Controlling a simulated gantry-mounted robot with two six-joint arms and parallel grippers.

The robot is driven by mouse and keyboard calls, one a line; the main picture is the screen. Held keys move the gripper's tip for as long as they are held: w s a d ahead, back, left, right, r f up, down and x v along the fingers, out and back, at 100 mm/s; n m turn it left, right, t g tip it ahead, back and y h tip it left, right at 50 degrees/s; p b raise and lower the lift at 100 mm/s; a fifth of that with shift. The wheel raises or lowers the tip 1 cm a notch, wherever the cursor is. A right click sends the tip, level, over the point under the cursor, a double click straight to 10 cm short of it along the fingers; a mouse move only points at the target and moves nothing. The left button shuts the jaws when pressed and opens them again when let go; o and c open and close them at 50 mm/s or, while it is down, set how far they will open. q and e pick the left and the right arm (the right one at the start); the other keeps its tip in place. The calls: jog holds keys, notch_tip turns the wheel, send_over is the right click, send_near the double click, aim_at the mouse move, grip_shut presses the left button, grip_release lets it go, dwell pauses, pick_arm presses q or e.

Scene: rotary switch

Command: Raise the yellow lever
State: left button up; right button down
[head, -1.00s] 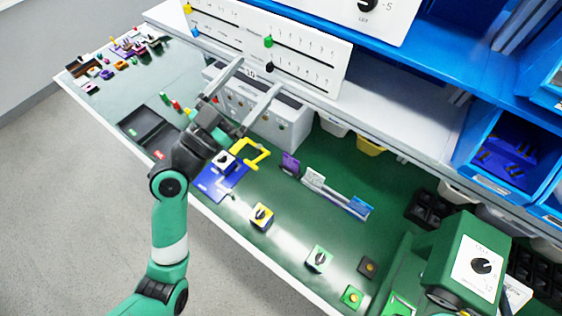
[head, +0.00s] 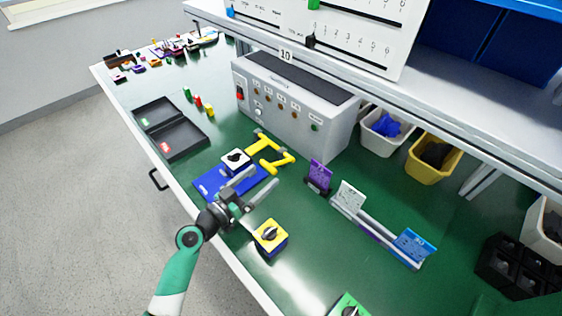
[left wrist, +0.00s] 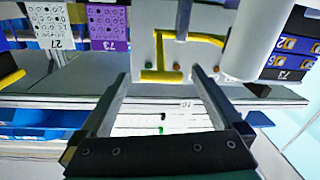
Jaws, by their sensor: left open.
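Contact cannot be told. My right gripper is not in view.
The grey control box (head: 290,108) stands behind. A white rotary switch (head: 236,160) sits by the blue plate (head: 210,184); a yellow one (head: 270,236) is nearer the edge. Card holders (head: 375,232) are right. The slider panel (head: 345,35) is above. Open bench lies between.

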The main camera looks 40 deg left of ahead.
pick_arm(q)
jog(key=w+b, duration=0.1)
jog(key=w, duration=0.8)
jog(key=shift+w+d+b, duration=0.15)
jog(key=shift+w+b, duration=0.05)
jog(key=shift+b, duration=0.15)
grip_shut()
